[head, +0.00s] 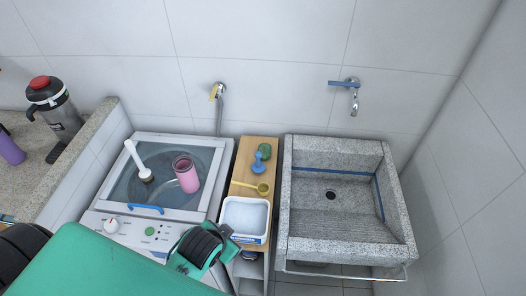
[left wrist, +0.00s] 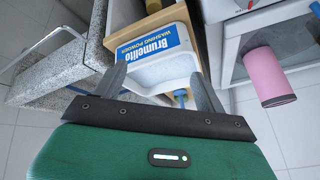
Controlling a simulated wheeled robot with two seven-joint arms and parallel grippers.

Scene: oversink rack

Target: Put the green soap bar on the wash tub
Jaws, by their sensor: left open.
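The green soap bar (head: 265,148) appears as a small green shape at the back of the wooden shelf (head: 243,176), partly hidden behind a blue item (head: 258,163). The wash tub (head: 332,196) is the grey granite basin to the right of the shelf; its bottom looks empty. My left gripper (head: 232,241) is near the front left of the shelf, beside the white washing powder box (head: 246,217) and well in front of the soap. In the left wrist view its open fingers (left wrist: 160,82) stand apart, with the powder box (left wrist: 152,50) showing beyond and between them. My right gripper is out of view.
A yellow scoop (head: 262,188) lies between powder box and blue item. A washing machine (head: 125,222) at left bears a pink jar (head: 187,176) and a white brush (head: 138,160). Taps (head: 352,88) are on the wall above. A flask (head: 52,105) stands on the left counter.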

